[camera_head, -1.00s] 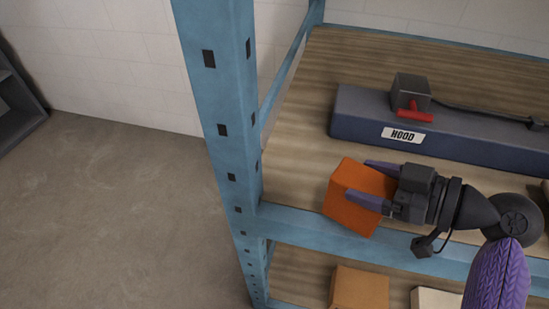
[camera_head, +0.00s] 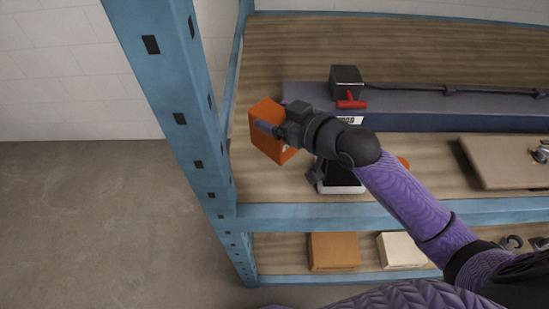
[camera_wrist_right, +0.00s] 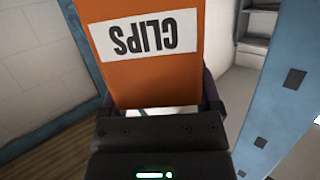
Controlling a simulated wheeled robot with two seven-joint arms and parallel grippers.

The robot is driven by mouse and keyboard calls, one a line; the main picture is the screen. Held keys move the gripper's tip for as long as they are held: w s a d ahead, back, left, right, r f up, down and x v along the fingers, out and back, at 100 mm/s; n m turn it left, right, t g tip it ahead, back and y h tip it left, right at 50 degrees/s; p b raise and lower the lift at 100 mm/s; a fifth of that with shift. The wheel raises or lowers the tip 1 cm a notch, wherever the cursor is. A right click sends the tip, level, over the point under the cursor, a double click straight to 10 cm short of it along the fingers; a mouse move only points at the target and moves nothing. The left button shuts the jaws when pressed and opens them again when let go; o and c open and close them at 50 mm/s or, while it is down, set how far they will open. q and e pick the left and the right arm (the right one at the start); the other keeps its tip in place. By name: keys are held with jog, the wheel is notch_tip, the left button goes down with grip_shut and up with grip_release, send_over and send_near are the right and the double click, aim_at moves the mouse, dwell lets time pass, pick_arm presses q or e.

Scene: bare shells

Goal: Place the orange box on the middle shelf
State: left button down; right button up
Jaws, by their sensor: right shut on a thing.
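The orange box (camera_head: 267,128) is in my right gripper (camera_head: 268,129), above the left part of the upper visible shelf (camera_head: 330,40), near the blue upright. In the right wrist view the box (camera_wrist_right: 150,60) fills the top middle, with a white label reading CLIPS upside down. The fingers of my right gripper (camera_wrist_right: 160,105) are shut on its sides. I cannot tell whether the box touches the shelf boards. A lower shelf (camera_head: 290,250) shows below the blue front beam. My left gripper is not in view.
A blue-grey long case (camera_head: 430,118) with a black box and red handle (camera_head: 350,101) lies behind my arm. A dark item with a white base (camera_head: 342,188) stands under my wrist. A brown board (camera_head: 505,165) lies right. Brown (camera_head: 334,251) and cream (camera_head: 401,249) boxes sit below.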

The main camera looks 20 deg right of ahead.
aim_at(277, 149)
notch_tip(277, 149, down, 9)
jog(key=b, duration=0.3)
jog(key=shift+f, duration=0.4)
jog(key=shift+r, duration=0.15)
jog(key=o, duration=1.3)
jog(key=shift+c, duration=0.2)
jog(key=shift+s, duration=0.1)
jog(key=p+v, duration=0.2)
jog(key=v, duration=1)
